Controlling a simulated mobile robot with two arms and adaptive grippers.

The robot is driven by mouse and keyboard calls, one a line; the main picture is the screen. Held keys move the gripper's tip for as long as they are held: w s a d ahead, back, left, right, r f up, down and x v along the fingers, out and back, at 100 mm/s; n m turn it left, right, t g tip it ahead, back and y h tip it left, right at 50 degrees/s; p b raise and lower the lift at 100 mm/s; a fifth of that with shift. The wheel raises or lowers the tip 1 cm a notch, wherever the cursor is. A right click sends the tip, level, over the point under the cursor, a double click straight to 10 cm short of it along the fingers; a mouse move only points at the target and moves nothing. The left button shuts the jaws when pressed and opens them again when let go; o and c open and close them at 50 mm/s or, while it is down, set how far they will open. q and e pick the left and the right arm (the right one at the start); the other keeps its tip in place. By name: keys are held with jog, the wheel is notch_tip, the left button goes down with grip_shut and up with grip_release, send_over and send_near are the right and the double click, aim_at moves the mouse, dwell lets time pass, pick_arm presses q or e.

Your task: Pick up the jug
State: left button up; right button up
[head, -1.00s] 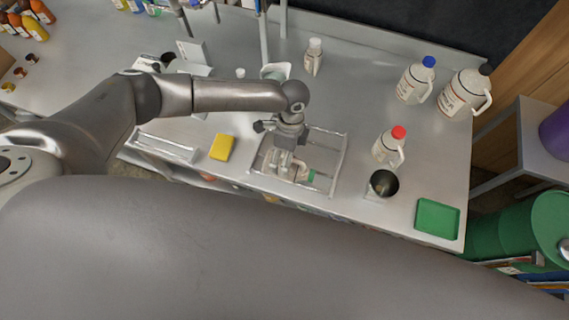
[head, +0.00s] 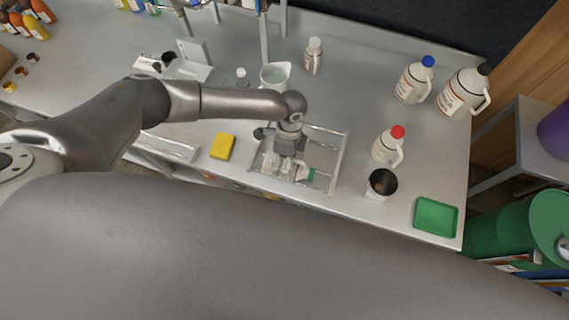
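A white jug with a green cap (head: 311,174) lies on its side in a wire-framed tray (head: 333,165) at the front of the steel counter. My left gripper (head: 280,171) points down over the tray at this jug, its fingers at the jug's body. The gripper hides much of the jug, and I cannot tell whether the fingers are closed on it. Other jugs stand upright at the right: one with a red cap (head: 386,148), one with a blue cap (head: 413,83) and one with a black cap (head: 462,94). My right gripper is not in view.
A yellow sponge (head: 222,147) lies left of the tray. A clear beaker (head: 275,76) and a small white-capped bottle (head: 313,57) stand behind it. A dark-mouthed cup (head: 381,183) and a green tray (head: 436,217) are at the front right.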

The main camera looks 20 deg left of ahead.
pick_arm(q)
jog(key=c, duration=0.4)
jog(key=shift+c, duration=0.2)
jog(key=shift+w+r, duration=0.1)
jog(key=shift+r, duration=0.1)
